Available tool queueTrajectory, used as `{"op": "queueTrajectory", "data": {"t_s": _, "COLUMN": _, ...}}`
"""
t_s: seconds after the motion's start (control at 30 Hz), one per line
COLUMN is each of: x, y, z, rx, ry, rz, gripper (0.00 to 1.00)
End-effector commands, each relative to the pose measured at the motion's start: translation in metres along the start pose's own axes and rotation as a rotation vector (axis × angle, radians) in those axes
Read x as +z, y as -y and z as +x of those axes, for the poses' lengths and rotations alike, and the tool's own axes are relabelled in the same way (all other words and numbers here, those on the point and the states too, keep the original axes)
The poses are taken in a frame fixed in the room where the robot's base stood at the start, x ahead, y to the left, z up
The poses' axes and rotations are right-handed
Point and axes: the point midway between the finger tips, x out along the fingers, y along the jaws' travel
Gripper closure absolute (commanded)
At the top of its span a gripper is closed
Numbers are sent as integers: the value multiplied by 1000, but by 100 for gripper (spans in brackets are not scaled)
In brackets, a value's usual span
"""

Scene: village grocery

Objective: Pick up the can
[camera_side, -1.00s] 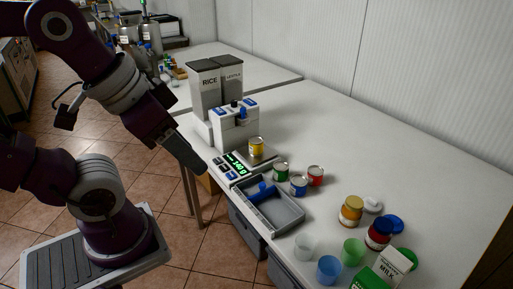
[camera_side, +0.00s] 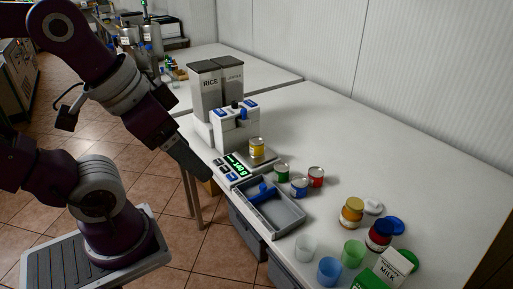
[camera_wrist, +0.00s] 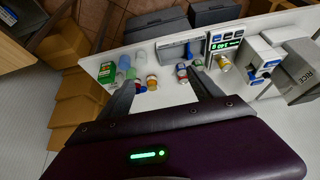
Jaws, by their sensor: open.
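Several cans stand on the white table. A yellow can (camera_side: 257,147) is upright on the scale plate, and it also shows in the wrist view (camera_wrist: 225,64). A green can (camera_side: 281,172), a blue can (camera_side: 299,187) and a red can (camera_side: 316,176) stand close together to its right, beside the tray. The task does not say which can. My gripper (camera_side: 202,174) is at the table's left edge in the side view, above and left of the scale. In the wrist view my gripper (camera_wrist: 165,86) has its fingers spread, with nothing held between them.
A scale (camera_side: 236,166) with a lit green display, a grey tray (camera_side: 286,220) with a blue item and RICE canister (camera_side: 205,88) flank the cans. The table's rear is clear.

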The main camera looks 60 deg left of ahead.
Motion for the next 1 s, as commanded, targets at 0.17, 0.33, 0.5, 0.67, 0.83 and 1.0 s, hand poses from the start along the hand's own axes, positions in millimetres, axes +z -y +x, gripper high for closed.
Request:
{"op": "queueTrajectory", "data": {"t_s": 0.17, "x": 0, "y": 0, "z": 0, "rx": 0, "ry": 0, "rz": 0, "gripper": 26}}
{"op": "queueTrajectory", "data": {"t_s": 0.33, "x": -27, "y": 2, "z": 0, "rx": 31, "ry": 46, "rz": -122, "gripper": 26}}
{"op": "queueTrajectory", "data": {"t_s": 0.5, "x": -132, "y": 42, "z": 33, "rx": 72, "ry": 203, "rz": -628, "gripper": 26}}
{"op": "queueTrajectory", "data": {"t_s": 0.67, "x": -207, "y": 124, "z": 117, "rx": -20, "ry": 306, "rz": -1107, "gripper": 26}}
{"op": "queueTrajectory", "data": {"t_s": 0.83, "x": -228, "y": 220, "z": 230, "rx": -215, "ry": 349, "rz": -1474, "gripper": 26}}
{"op": "queueTrajectory", "data": {"t_s": 1.0, "x": -210, "y": 272, "z": 312, "rx": -372, "ry": 361, "rz": -1631, "gripper": 26}}
